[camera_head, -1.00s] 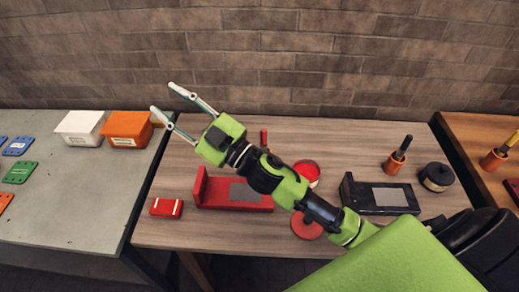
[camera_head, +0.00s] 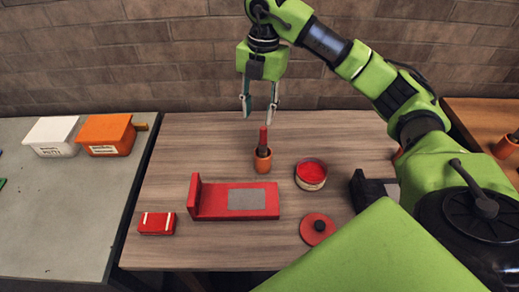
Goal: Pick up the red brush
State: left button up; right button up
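The red brush (camera_head: 263,138) stands upright in a small orange-brown cup (camera_head: 262,161) on the wooden table. Only its red handle and a dark part below show above the cup's rim; its lower end is hidden inside. My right gripper (camera_head: 259,115) points down just above the brush. Its two fingers are apart, one to each side of the handle's line, with the tips near the handle's top. It appears to hold nothing. My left gripper is not in view.
A red stand with a grey plate (camera_head: 236,201), a red box (camera_head: 157,223), an open red tin (camera_head: 310,174) and a red lid (camera_head: 317,229) lie on the wooden table (camera_head: 180,150). White (camera_head: 52,136) and orange (camera_head: 107,134) boxes stand on the grey table at left.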

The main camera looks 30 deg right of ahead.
aim_at(265, 128)
jog(key=shift+s+d+r, duration=0.1)
jog(key=shift+d+r, duration=0.05)
jog(key=shift+d, duration=0.7)
jog(key=shift+d+f+m+h, duration=0.2)
jog(key=shift+f+m+h, duration=0.1)
jog(key=shift+f, duration=0.05)
notch_tip(265, 128, down, 8)
jog(key=shift+r+p, duration=0.25)
jog(key=shift+p, duration=0.45)
jog(key=f, duration=0.1)
jog(key=f+p, duration=0.2)
jog(key=f, duration=0.1)
jog(key=shift+a+f, duration=0.1)
jog(key=shift+a, duration=0.2)
jog(key=shift+f, duration=0.55)
grip_shut()
